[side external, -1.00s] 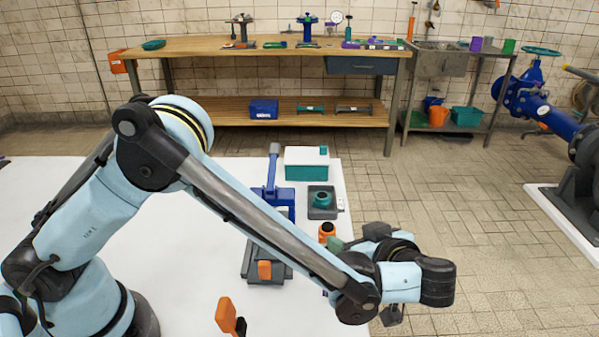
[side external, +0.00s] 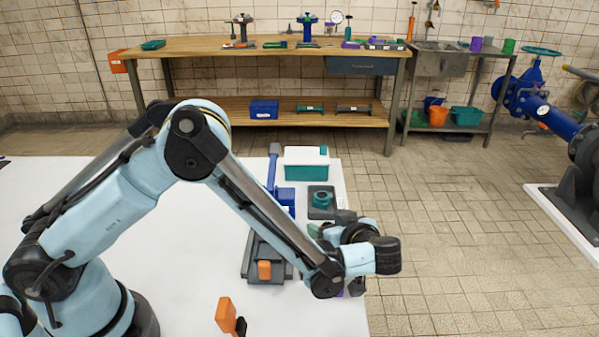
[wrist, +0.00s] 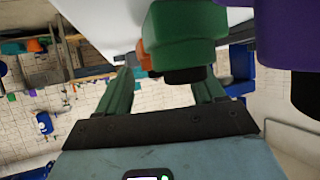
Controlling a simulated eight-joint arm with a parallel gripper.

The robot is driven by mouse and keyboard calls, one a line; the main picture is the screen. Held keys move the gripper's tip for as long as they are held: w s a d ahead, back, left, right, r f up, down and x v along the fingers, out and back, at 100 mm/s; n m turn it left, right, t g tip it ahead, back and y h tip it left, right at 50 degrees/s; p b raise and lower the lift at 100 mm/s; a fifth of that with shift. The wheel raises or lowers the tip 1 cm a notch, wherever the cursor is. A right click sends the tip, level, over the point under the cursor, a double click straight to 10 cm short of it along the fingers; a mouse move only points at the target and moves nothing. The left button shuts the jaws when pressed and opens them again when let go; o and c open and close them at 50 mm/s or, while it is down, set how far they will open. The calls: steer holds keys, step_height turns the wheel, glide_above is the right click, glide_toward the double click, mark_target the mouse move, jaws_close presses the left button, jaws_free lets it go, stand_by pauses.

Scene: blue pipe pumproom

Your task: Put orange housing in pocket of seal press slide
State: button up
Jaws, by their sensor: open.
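My gripper (wrist: 165,78) is open in the wrist view, its two green fingers apart with nothing gripped. A green housing with a dark end (wrist: 185,35) lies ahead of and partly between the fingers; I cannot tell whether they touch. Part of an orange piece, likely the orange housing (wrist: 145,56), shows behind it and is mostly hidden. In the side view, my arm hides that area. The seal press (side external: 286,198) has a blue frame and lever over a dark base slide (side external: 262,247). An orange block (side external: 264,270) is at the slide's front. The pocket cannot be made out.
A purple part (wrist: 283,30) is close to the right finger in the wrist view. An orange-handled tool (side external: 226,315) is in front. The white table's left side is clear.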

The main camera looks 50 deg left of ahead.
jaws_close()
stand_by(0.3)
steer(key=shift+r, duration=0.1)
